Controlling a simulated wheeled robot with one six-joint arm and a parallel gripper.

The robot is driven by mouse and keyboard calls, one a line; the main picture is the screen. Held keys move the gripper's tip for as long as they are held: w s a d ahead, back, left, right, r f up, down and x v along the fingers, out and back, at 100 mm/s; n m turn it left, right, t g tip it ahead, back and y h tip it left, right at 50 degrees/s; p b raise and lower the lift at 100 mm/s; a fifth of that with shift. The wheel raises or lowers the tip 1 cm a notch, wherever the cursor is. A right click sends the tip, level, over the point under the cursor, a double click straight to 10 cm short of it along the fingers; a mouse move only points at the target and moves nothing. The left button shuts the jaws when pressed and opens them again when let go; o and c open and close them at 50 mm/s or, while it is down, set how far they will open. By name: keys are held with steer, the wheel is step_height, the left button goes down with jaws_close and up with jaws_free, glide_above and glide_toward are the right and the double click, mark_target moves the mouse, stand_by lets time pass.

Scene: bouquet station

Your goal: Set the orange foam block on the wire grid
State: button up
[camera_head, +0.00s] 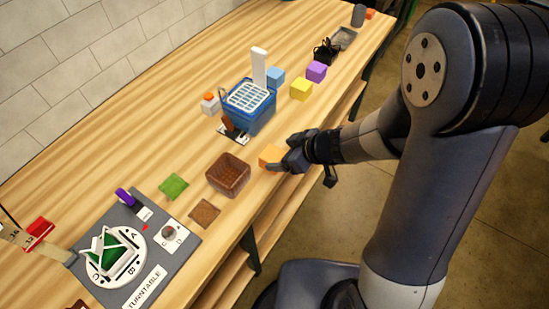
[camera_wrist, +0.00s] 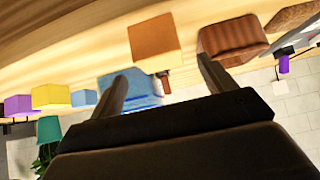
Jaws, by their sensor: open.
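The orange foam block (camera_head: 270,156) sits on the wooden table near its front edge. My gripper (camera_head: 291,159) is right beside it in the head view and hides part of its right side. In the wrist view, the orange block (camera_wrist: 155,40) shows ahead of my open, empty gripper (camera_wrist: 162,70), roughly between the fingertips in the picture. I cannot tell whether they touch it. The white wire grid (camera_head: 248,95) lies on top of a blue bin (camera_head: 262,118), farther along the table. The blue bin shows partly behind the left finger in the wrist view (camera_wrist: 143,86).
A brown basket (camera_head: 229,174) stands close to the left of the block. A white upright piece (camera_head: 259,66) rises behind the grid. Blue (camera_head: 275,77), yellow (camera_head: 301,88) and purple (camera_head: 316,71) blocks stand beyond the bin. A turntable station (camera_head: 130,250) is at lower left.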

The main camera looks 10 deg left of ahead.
mark_target(274, 155)
steer(key=b+x, duration=0.1)
steer(key=x, duration=0.6)
steer(key=shift+s+f+b, duration=0.1)
steer(key=shift+b, duration=0.25)
steer(key=shift+c, duration=0.6)
steer(key=c, duration=1)
